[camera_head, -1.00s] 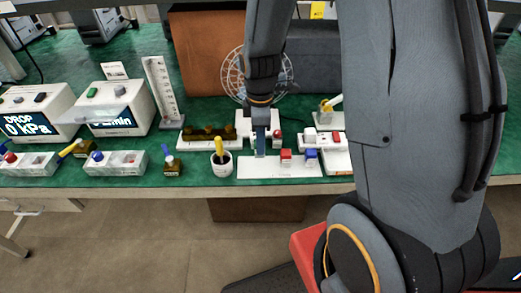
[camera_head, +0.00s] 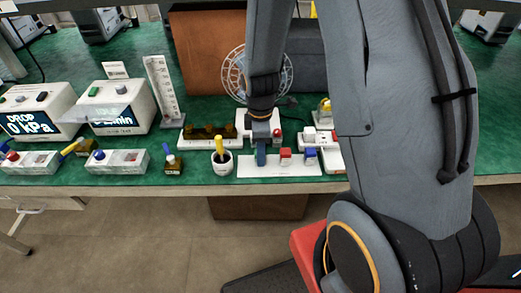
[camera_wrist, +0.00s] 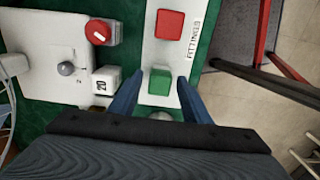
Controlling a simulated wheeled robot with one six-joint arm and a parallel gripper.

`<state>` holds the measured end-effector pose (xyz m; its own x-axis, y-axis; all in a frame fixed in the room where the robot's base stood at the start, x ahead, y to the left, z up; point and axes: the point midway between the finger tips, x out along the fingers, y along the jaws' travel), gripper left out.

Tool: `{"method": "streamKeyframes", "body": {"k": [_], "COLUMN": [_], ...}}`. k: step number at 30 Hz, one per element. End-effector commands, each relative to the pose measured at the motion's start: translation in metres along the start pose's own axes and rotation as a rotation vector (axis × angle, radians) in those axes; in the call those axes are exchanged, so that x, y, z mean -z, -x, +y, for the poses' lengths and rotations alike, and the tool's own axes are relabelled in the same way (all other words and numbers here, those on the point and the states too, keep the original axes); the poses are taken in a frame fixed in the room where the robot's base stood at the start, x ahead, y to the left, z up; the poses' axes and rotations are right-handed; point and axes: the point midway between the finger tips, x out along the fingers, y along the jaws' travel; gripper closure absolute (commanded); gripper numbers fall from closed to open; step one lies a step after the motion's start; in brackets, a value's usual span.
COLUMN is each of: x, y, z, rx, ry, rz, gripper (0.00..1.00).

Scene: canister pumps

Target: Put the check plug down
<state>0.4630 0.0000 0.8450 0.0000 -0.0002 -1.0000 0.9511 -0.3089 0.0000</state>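A small green-topped block (camera_wrist: 160,82), perhaps the check plug, is at the white FITTINGS tray (camera_wrist: 165,52). In the wrist view it lies between the blue fingertips of my gripper (camera_wrist: 160,79), with a narrow gap on each side, so the gripper looks open around it. Whether the block rests fully on the tray is hard to tell. In the head view my gripper (camera_head: 261,157) is low over the left part of the tray (camera_head: 300,171) and hides the green block. A red fitting (camera_head: 285,154) and a blue fitting (camera_head: 310,154) stand further right on the tray.
A white cup with a yellow-handled tool (camera_head: 221,163) stands just left of the tray. Behind is a white stand with several brown pieces (camera_head: 205,133). A white panel with a red knob (camera_wrist: 99,33) lies beside the tray. The bench's front edge is close.

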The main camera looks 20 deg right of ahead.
Motion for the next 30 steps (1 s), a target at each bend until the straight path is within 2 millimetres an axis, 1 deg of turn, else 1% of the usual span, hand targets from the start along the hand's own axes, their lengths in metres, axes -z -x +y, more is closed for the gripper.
{"method": "streamKeyframes", "body": {"k": [8,14,17,30], "x": [0.0,0.0,0.0,0.001], "y": [0.001,0.011,0.024,0.095], "z": [0.0,0.001,0.001,0.002], "rx": [0.0,-0.003,-0.004,-0.005], "ry": [0.0,0.0,0.0,0.0], "rz": [0.0,0.001,0.001,0.002], "gripper": [0.55,0.55,0.55,0.55]}}
